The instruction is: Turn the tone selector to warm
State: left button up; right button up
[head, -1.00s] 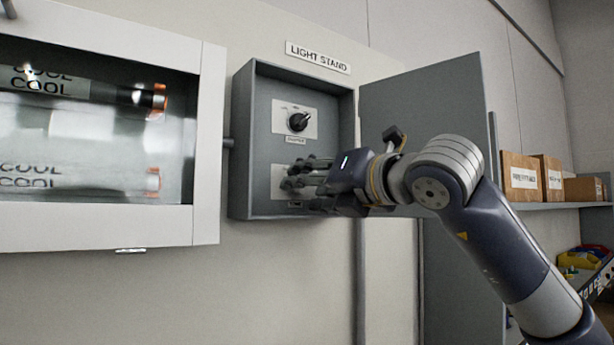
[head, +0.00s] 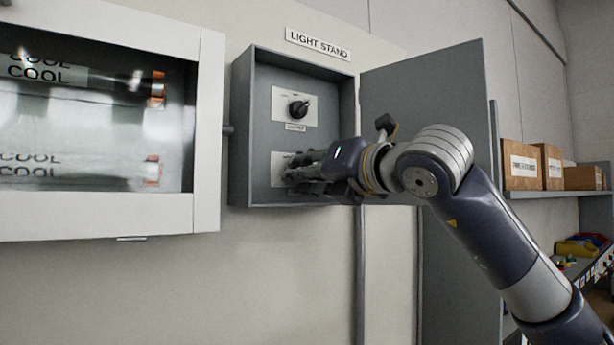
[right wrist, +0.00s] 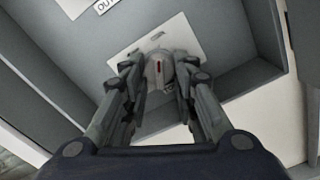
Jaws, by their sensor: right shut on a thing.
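An open grey control box (head: 240,130) hangs on the wall under a "LIGHT STAND" sign (head: 318,44). Its upper plate carries a dark knob (head: 299,109) with a small label below, too small to read surely. My right gripper (head: 292,170) reaches into the box at the lower plate (head: 279,163) and hides most of it. In the right wrist view, the gripper (right wrist: 160,75) has its fingers on both sides of a grey knob (right wrist: 158,66) with a red mark, on a light plate (right wrist: 186,40). It is shut on this knob. My left gripper is not in view.
A white-framed glass case (head: 208,130) with tubes marked "COOL" (head: 40,72) is left of the box. The open box door (head: 430,115) stands to the right, behind my right arm. Cardboard boxes (head: 523,168) sit on a shelf at the far right.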

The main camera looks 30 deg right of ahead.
jog(key=shift+f, duration=0.1)
jog(key=shift+n+b, duration=0.55)
jog(key=shift+n, duration=0.65)
jog(key=n, duration=0.2)
jog(key=shift+n, duration=0.3)
jog(key=n, duration=0.2)
jog(key=shift+d+n+b, duration=0.1)
jog(key=shift+n+b, duration=0.2)
jog(key=shift+n, duration=1.9)
jog(key=o, duration=1)
